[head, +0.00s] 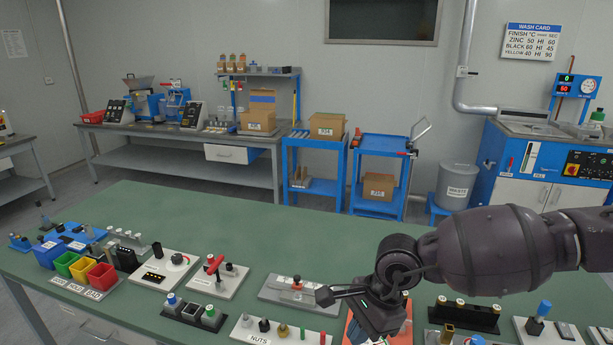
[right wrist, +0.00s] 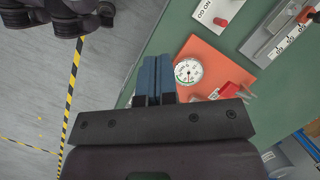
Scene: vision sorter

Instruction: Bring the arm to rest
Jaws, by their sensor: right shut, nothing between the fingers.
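My right arm reaches in from the right in the head view, and its gripper (head: 376,322) is over the front of the green workbench (head: 330,235). In the right wrist view the two blue-padded fingers (right wrist: 155,80) are pressed together, with nothing between them. They point toward the bench edge beside an orange board (right wrist: 222,58) with a round dial gauge (right wrist: 188,71) and a red-handled part (right wrist: 230,90). The gripper hides part of the orange board in the head view. My left gripper is in neither view.
White boards with small fixtures line the bench front, including a nuts board (head: 280,331). Colored bins (head: 82,267) stand at the left. The bench's back middle is clear. Blue carts (head: 378,150) and a waste bin (head: 457,186) stand behind.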

